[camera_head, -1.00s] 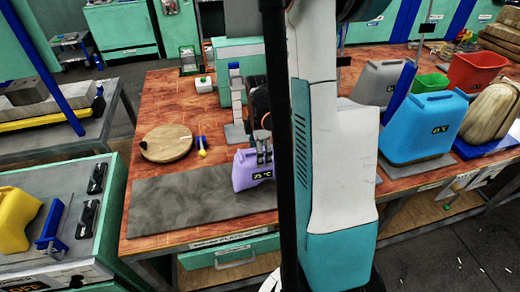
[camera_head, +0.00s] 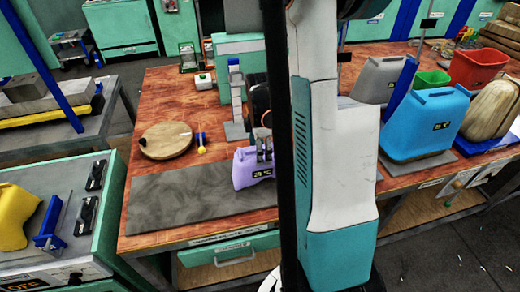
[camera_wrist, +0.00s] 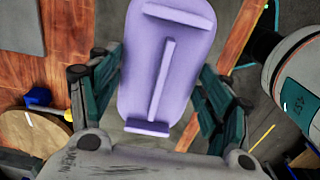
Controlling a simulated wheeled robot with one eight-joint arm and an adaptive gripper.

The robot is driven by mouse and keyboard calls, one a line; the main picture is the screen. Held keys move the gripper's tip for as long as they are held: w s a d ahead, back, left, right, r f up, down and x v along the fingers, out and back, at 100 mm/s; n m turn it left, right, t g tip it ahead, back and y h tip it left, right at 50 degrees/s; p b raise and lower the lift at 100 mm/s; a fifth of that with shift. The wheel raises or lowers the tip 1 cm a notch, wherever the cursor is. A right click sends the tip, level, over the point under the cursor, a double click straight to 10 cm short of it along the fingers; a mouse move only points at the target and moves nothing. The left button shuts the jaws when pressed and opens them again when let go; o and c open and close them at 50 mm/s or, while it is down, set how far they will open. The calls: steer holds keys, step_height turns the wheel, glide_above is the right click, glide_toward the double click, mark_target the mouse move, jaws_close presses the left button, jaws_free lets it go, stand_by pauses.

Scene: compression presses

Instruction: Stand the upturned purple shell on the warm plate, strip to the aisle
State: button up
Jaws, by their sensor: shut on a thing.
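The purple shell (camera_head: 245,172) is at the right end of a dark grey plate (camera_head: 180,198) on the wooden bench, with its dark display strip (camera_head: 262,173) facing the front aisle side. I cannot tell whether its underside touches the plate. My gripper (camera_head: 264,154) is shut on the shell from above, partly hidden behind my arm. In the wrist view the purple shell (camera_wrist: 185,45) shows a ridged face between the two fingers of my gripper (camera_wrist: 160,90).
A round wooden disc (camera_head: 166,141) and a small blue and yellow tool (camera_head: 201,142) lie behind the plate. Blue (camera_head: 425,125) and grey (camera_head: 378,82) shells and a red bin (camera_head: 476,68) stand at the right. A yellow shell (camera_head: 15,215) sits on the left machine. The plate's left part is clear.

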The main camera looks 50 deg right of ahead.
steer(key=shift+f, duration=0.25)
steer(key=o, duration=1.5)
step_height(320, 180, up, 12)
